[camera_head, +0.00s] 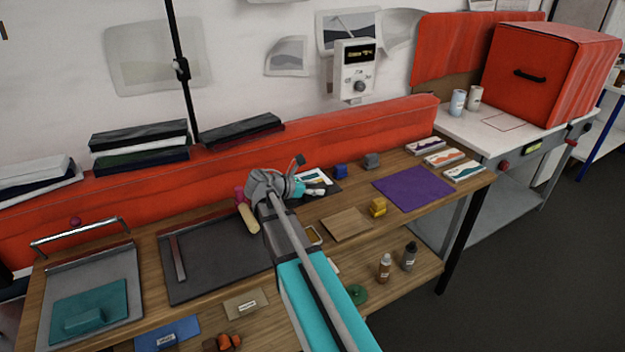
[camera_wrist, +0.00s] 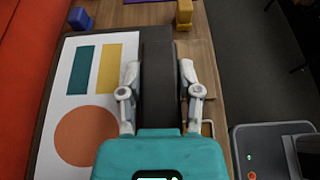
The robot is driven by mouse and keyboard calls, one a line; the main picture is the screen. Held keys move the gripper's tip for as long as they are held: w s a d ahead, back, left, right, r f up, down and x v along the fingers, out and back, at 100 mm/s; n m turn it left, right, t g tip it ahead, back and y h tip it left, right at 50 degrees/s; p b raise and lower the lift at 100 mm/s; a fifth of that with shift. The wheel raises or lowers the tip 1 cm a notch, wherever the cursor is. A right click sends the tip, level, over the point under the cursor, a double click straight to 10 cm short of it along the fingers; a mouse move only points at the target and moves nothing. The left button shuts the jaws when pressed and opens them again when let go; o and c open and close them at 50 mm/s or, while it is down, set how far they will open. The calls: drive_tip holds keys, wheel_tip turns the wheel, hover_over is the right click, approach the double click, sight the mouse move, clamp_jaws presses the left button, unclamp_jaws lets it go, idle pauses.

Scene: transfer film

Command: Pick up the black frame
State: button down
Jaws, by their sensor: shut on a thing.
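The black frame (camera_wrist: 157,45) runs up the middle of the wrist view as a thick dark bar. It borders a white print with teal, yellow and orange shapes (camera_wrist: 85,135). My gripper (camera_wrist: 160,85) has one finger on each side of this bar and is shut on it. In the head view my gripper (camera_head: 312,190) is at the middle of the wooden bench, and part of the black frame (camera_head: 330,187) shows beyond it. My arm and gripper hide the rest there. I cannot tell whether the frame is clear of the bench.
A yellow block (camera_head: 378,207), blue block (camera_head: 341,171) and grey block (camera_head: 371,160) stand nearby. A purple sheet (camera_head: 414,188) lies to the right. A dark tray (camera_head: 220,262) is on the left. A red padded ledge (camera_head: 350,122) runs behind the bench.

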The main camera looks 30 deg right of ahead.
drive_tip(key=shift+s+a+r+p, duration=0.2)
drive_tip(key=shift+s+r, duration=0.1)
drive_tip(key=shift+s, duration=0.3)
drive_tip(key=shift+s+a+r+p, duration=0.15)
drive_tip(key=shift+s+a+r, duration=0.1)
drive_tip(key=shift+s, duration=0.35)
